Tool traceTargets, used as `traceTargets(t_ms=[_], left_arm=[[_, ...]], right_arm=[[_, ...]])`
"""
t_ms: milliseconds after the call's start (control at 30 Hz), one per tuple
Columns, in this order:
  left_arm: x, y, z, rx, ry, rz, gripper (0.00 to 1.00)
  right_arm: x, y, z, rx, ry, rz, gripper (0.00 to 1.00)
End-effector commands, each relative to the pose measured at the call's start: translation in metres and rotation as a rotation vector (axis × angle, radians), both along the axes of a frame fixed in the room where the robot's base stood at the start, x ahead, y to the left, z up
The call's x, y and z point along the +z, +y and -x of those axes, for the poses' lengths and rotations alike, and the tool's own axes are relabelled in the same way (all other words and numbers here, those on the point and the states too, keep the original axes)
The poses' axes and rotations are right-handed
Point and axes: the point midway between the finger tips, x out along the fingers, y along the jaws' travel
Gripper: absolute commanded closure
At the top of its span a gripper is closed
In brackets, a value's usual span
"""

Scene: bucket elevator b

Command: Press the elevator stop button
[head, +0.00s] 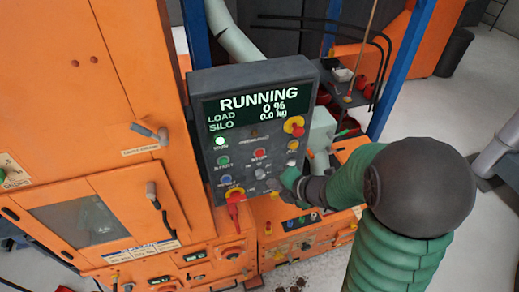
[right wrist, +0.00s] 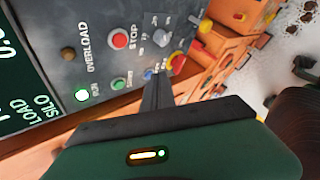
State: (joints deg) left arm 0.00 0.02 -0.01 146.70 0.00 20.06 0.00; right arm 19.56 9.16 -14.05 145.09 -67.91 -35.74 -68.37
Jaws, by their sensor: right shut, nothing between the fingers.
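The grey control panel (head: 250,110) stands in the middle of the head view, its display reading RUNNING, 0 % load and 0.0 kg silo. The round red stop button (head: 259,153) is on its lower half. In the right wrist view the red stop button (right wrist: 119,40) has the word STOP beside it. My right gripper (head: 276,184) is shut and empty, its tip in front of the panel's lower right, below the stop button. In the right wrist view its dark fingers (right wrist: 157,88) point toward the panel. Contact with the panel cannot be told. My left gripper is not in view.
A lit green lamp (head: 220,142), a green button (head: 223,161) and a blue button (head: 226,179) line the panel's left side. A red emergency knob on yellow (head: 294,126) is at upper right, another red-and-yellow switch (head: 234,195) at the bottom. Orange machinery (head: 80,100) surrounds the panel.

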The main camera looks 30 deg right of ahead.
Motion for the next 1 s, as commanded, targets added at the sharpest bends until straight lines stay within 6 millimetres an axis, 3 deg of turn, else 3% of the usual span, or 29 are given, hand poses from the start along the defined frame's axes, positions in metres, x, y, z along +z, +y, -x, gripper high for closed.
traceTargets(t_ms=[233, 700, 1000], left_arm=[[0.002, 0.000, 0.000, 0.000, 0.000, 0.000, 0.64], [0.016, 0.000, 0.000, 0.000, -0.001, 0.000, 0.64], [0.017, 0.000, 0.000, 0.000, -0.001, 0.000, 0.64]], right_arm=[[0.001, -0.003, -0.013, -0.002, 0.001, 0.000, 1.00], [0.001, -0.018, -0.076, -0.002, 0.001, -0.001, 1.00], [0.001, -0.021, -0.085, -0.003, 0.000, -0.001, 1.00]])
